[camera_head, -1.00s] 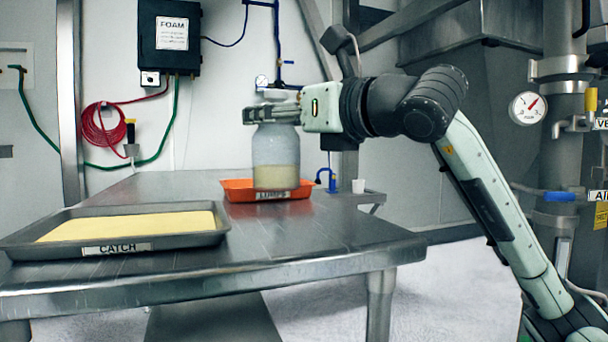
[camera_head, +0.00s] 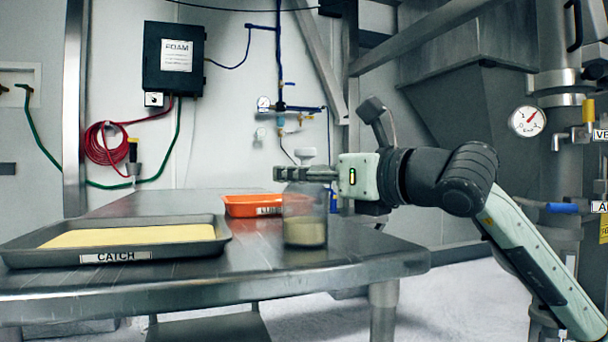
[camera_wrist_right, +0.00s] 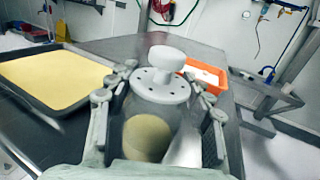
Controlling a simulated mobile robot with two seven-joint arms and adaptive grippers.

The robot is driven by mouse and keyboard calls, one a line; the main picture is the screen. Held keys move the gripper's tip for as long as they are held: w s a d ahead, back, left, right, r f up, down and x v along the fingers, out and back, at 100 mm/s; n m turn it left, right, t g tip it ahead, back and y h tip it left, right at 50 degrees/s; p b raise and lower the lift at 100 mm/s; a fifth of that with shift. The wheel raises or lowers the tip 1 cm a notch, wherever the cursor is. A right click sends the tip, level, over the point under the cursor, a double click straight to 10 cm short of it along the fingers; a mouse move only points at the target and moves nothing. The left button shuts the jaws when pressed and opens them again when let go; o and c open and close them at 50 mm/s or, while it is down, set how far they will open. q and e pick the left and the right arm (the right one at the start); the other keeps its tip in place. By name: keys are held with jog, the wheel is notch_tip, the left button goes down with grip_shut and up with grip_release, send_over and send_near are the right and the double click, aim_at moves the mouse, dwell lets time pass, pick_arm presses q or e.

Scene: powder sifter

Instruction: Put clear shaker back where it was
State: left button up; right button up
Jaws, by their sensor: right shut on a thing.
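The clear shaker (camera_head: 304,218) is a see-through jar with pale yellow powder in its lower part and a white knobbed lid. It is upright at the right front of the steel table (camera_head: 200,280); I cannot tell whether its base touches the top. My right gripper (camera_head: 300,173) is shut around its upper part, just below the lid. In the right wrist view the perforated lid (camera_wrist_right: 161,82) sits between the two fingers, with the powder (camera_wrist_right: 147,137) below. My left gripper is not in view.
An orange tray (camera_head: 238,207) labelled LUMPS stands behind the shaker. A dark CATCH tray (camera_head: 190,254) with yellow powder lies on the left of the table. Bare steel separates the CATCH tray and the shaker. The table's right edge is close to the shaker.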

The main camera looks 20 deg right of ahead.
jog(key=o, duration=1.7)
jog(key=shift+f, duration=0.1)
jog(key=shift+c, duration=0.2)
jog(key=shift+r+p, duration=0.3)
jog(key=shift+p, duration=0.1)
jog(key=b+v, duration=0.2)
jog(key=v, duration=1)
